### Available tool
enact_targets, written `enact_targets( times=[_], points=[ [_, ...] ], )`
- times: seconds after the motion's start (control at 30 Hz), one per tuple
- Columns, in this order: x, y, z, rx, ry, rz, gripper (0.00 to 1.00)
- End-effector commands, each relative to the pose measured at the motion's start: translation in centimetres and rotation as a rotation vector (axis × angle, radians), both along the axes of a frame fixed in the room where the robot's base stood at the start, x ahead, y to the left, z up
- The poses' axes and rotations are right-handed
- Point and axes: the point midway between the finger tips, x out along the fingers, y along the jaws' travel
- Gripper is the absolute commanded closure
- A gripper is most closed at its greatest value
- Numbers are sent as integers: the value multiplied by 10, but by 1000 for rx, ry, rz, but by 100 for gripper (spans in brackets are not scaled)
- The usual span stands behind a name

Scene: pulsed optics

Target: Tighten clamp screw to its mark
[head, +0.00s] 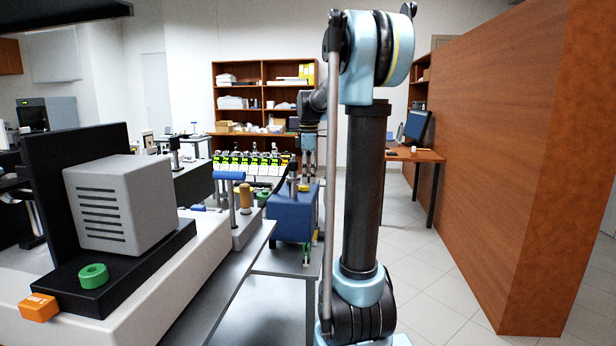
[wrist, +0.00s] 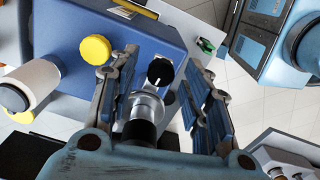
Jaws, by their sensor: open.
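A black knob with a white pointer line (wrist: 160,72) tops a silver stem beside a blue box (wrist: 60,35); I take it as the clamp screw, but its mark cannot be told. My gripper (wrist: 161,64) is open, its blue pads on either side of the knob with gaps on both sides. Whether the knob lies at fingertip depth is unclear. In the head view my gripper (head: 307,165) points down above the blue box (head: 292,217), with the knob too small to make out.
A yellow knob (wrist: 95,48) stands left of the fingers. In the head view, a blue T-handle (head: 229,175) and a tan handle (head: 245,196) stand left of the box. A grey unit (head: 120,205) fills the near left. Floor on the right is clear up to the wooden partition (head: 510,150).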

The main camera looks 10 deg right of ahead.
Motion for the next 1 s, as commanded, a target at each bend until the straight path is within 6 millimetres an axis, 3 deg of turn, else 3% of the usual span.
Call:
enact_targets(
  times=[0.23, 0.43, 0.73, 1.0],
  points=[
    [0, 0, -1, 0, 0, 0, 56],
    [0, 0, -1, 0, 0, 0, 100],
    [1, 0, 0, 0, -1, -18, 100],
    [1, 0, 0, 1, -2, -150, 100]
  ],
)
